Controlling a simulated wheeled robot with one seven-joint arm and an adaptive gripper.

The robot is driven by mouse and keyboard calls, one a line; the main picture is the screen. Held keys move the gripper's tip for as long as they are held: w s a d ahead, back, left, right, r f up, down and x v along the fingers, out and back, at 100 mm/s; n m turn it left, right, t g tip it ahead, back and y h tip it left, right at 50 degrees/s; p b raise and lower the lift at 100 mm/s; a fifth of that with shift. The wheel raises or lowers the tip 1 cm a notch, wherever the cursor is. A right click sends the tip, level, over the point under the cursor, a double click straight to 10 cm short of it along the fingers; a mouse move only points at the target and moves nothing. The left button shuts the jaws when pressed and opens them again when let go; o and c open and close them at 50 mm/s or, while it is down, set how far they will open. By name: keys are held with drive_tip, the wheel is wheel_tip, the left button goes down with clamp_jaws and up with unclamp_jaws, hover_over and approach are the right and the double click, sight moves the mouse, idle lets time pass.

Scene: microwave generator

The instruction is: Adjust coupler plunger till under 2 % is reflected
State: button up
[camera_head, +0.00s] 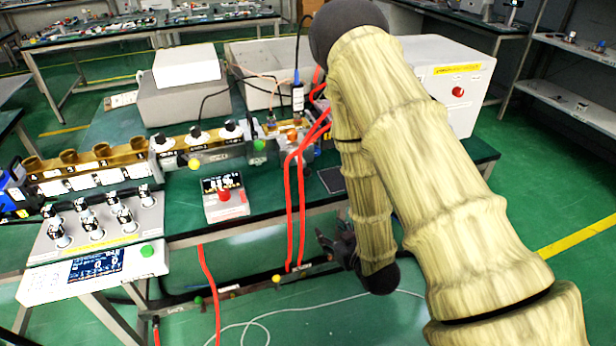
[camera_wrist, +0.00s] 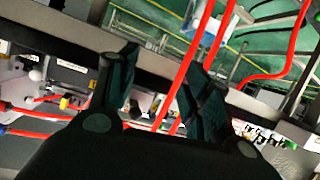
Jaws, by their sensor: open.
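My gripper (camera_head: 335,240) hangs low beside the bench's front edge in the head view, partly hidden by my arm. In the wrist view my gripper (camera_wrist: 165,70) is open with two dark fingers apart; red hoses cross near and between them, and I cannot tell whether they touch. Several black knobs, one of them the middle knob (camera_head: 195,132), stand upright on the waveguide line. I cannot tell which part is the coupler plunger. A small box with a display and red button (camera_head: 223,195) stands at the bench front; its reading is too small to read.
Red hoses (camera_head: 290,205) run down over the bench edge left of my gripper. A white cabinet (camera_head: 450,90) with a red button is behind my arm. Green floor is free at right.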

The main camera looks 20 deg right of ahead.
sight(309, 176)
drive_tip(key=w+r+n+t+y, duration=0.2)
drive_tip(key=w+r+t, duration=0.25)
drive_tip(key=r, duration=0.65)
drive_tip(key=shift+g, duration=0.25)
drive_tip(key=x, duration=0.5)
drive_tip(key=p+x, duration=0.1)
drive_tip(key=x, duration=0.5)
drive_tip(key=shift+a+f, duration=0.2)
clamp_jaws()
